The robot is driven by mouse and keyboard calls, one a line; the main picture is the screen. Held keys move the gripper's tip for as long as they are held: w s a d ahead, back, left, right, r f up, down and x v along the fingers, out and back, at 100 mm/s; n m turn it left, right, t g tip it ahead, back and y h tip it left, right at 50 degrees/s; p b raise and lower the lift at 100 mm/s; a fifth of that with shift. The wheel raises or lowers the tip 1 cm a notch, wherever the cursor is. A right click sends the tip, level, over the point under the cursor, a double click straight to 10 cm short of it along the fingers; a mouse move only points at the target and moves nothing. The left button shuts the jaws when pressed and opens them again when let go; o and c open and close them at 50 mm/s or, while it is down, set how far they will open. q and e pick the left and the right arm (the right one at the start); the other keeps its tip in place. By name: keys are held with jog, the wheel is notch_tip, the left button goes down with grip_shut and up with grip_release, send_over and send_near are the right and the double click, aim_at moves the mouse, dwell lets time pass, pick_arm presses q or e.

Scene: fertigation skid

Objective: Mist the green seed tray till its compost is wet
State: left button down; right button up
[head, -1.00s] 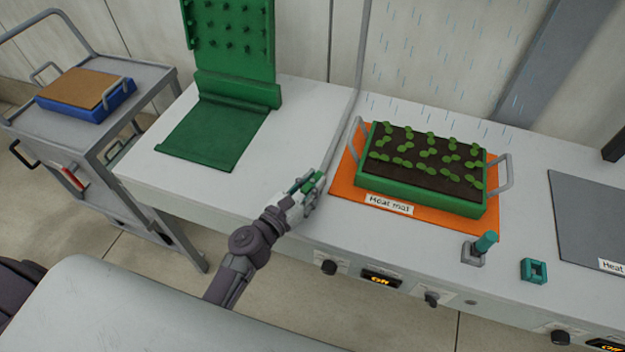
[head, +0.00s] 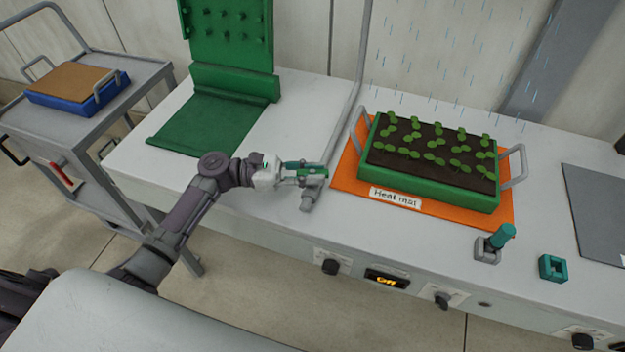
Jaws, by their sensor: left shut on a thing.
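The green seed tray (head: 428,189) sits on the orange heat mat (head: 350,183) at right of centre. It holds dark brown compost (head: 400,160) with several green seedlings and has a grey handle at each end. Thin blue streaks of mist (head: 450,70) fall above and behind it. My left gripper (head: 316,174) is left of the tray, shut on a grey valve handle (head: 308,200) at the low end of a grey pipe (head: 356,80). The fingers hide part of the handle. My right gripper is out of view.
A green pegged stand (head: 230,85) stands at the bench's left. A cart (head: 90,120) with a blue tray (head: 75,103) is further left. A teal-topped switch (head: 503,236), a teal block (head: 553,267) and a grey mat (head: 600,215) lie right. The front display (head: 387,279) reads Off.

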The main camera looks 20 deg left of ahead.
pick_arm(q)
jog(key=shift+m+g+h+b, duration=0.4)
jog(key=shift+m+g+b, duration=1.35)
jog(key=shift+g, duration=1.15)
jog(key=shift+m, duration=0.25)
jog(key=c, duration=1.1)
grip_release()
jog(key=a, duration=1.2)
jog(key=shift+w, duration=0.3)
jog(key=shift+f, duration=0.1)
